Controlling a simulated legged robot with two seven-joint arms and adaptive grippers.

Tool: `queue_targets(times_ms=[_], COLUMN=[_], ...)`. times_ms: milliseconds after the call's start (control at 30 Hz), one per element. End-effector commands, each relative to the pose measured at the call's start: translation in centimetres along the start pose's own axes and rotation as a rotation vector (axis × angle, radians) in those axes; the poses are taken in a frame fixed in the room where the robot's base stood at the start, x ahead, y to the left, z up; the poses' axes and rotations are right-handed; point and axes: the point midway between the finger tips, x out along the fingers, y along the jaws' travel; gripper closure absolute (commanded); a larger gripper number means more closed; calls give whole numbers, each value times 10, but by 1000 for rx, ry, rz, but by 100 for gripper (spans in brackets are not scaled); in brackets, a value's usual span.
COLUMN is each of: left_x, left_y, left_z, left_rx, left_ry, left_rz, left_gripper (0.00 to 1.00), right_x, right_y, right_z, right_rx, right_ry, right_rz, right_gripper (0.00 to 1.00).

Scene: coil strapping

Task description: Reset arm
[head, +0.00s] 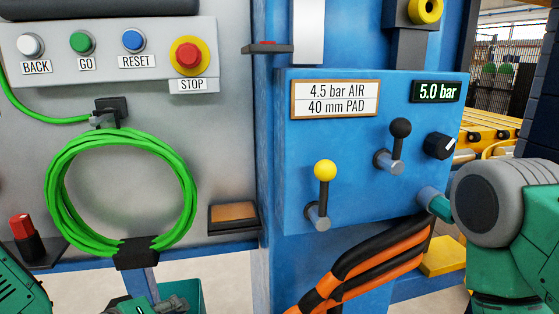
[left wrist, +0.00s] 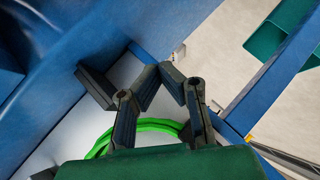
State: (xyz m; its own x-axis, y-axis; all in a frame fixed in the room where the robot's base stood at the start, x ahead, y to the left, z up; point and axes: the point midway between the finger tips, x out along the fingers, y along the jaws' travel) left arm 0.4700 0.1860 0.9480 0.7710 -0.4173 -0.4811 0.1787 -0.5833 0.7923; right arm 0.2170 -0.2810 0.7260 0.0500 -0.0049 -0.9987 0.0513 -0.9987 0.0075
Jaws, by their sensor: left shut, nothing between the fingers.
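My left gripper (head: 158,306) shows only partly at the bottom edge of the head view, below the green coil. In the left wrist view the left gripper (left wrist: 160,72) has its dark fingers drawn together, with nothing between them. It is apart from the controls. The blue RESET button (head: 133,41) sits on the grey panel (head: 225,130) at the upper left, between the green GO button (head: 82,43) and the red STOP button (head: 188,56). My right arm shows at the right edge; its gripper is not visible.
A green hose coil (head: 62,190) hangs on the grey panel; part of it shows in the left wrist view (left wrist: 150,125). A blue box (head: 350,140) carries a yellow-knobbed lever (head: 324,172), a black-knobbed lever (head: 400,128) and a 5.0 bar display (head: 436,91). Orange-black hoses (head: 365,265) run below.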

Motion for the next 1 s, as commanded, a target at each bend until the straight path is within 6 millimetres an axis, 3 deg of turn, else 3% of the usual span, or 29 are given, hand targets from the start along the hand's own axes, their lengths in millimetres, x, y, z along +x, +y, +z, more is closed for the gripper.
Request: queue_targets(times_ms=[33, 200, 300, 433, 500, 633, 1000], left_x=[2, -20, -48, -86, -103, -121, -123], left_y=[-35, -140, -196, -251, -270, -287, -290], left_z=[28, 102, 136, 164, 172, 178, 179], left_rx=[57, 259, 383, 521, 576, 631, 639], left_ry=[-66, -287, -425, -583, -647, -711, -720], left_rz=[-89, -361, -505, -649, -701, -753, -760], left_gripper=[100, 100, 100, 100, 100, 100, 100], right_x=[3, 8, 11, 14, 15, 16, 16], right_y=[0, 0, 0, 0, 0, 0, 0], right_z=[0, 0, 0, 1, 1, 1, 1], right_rx=[0, 0, 0, 0, 0, 0, 0], right_ry=[0, 0, 0, 0, 0, 0, 0], right_rz=[0, 0, 0, 0, 0, 0, 0], right_gripper=[43, 43, 43, 43, 43, 43, 43])
